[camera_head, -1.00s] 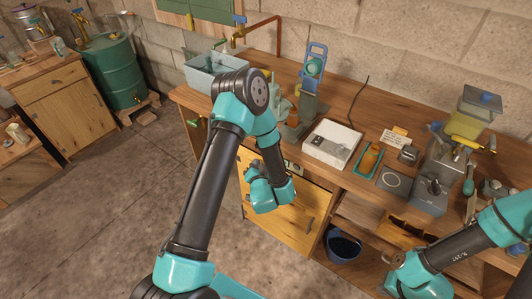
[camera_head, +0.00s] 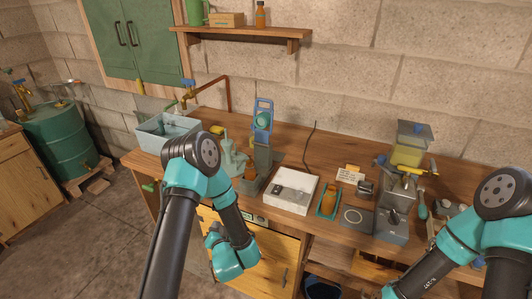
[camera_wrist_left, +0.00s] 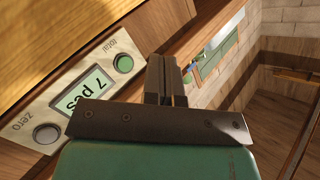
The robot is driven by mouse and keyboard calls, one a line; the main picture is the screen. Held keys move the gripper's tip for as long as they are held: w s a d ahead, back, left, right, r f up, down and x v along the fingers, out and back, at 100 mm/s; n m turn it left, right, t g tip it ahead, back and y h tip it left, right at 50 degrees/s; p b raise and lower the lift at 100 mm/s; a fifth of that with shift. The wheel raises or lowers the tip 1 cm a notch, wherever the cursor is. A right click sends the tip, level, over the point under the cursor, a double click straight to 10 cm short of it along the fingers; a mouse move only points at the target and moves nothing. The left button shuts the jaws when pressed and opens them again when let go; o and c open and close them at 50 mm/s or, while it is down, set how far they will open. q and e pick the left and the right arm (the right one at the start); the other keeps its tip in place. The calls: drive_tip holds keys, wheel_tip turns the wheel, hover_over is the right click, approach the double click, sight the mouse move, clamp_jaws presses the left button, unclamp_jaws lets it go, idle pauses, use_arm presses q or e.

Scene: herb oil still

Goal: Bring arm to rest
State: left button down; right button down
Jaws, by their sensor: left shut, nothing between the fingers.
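My left arm comes in from the lower left in the head view, rises to its elbow and folds down in front of the bench. Its gripper (camera_head: 213,229) is small and partly hidden there, close to the front of the wooden bench (camera_head: 285,231). In the left wrist view the fingers of my left gripper (camera_wrist_left: 166,80) are together, with nothing held. A panel with a display and round buttons (camera_wrist_left: 75,100) is beside them. My right arm is at the lower right of the head view, elbow raised; its gripper is out of frame.
On the bench stand a pale blue basin (camera_head: 165,136), a white box (camera_head: 291,190), an orange bottle in a teal tray (camera_head: 328,201) and a grey machine with a yellow section (camera_head: 408,156). A wall shelf (camera_head: 245,36) is above. Open floor (camera_head: 85,245) is at the left.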

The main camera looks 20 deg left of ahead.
use_arm(q)
drive_tip(key=s+d+f+n+g+h, duration=0.1)
drive_tip(key=s+d+f+g+h, duration=0.45)
drive_tip(key=f+h, duration=0.35)
drive_tip(key=s+d+f+g+h, duration=0.1)
drive_tip(key=s+d+g+h, duration=0.3)
drive_tip(key=s+g, duration=0.3)
drive_tip(key=s+d, duration=0.1)
drive_tip(key=s, duration=0.4)
drive_tip(key=shift+d+f+n, duration=0.2)
drive_tip(key=shift+d+n, duration=0.2)
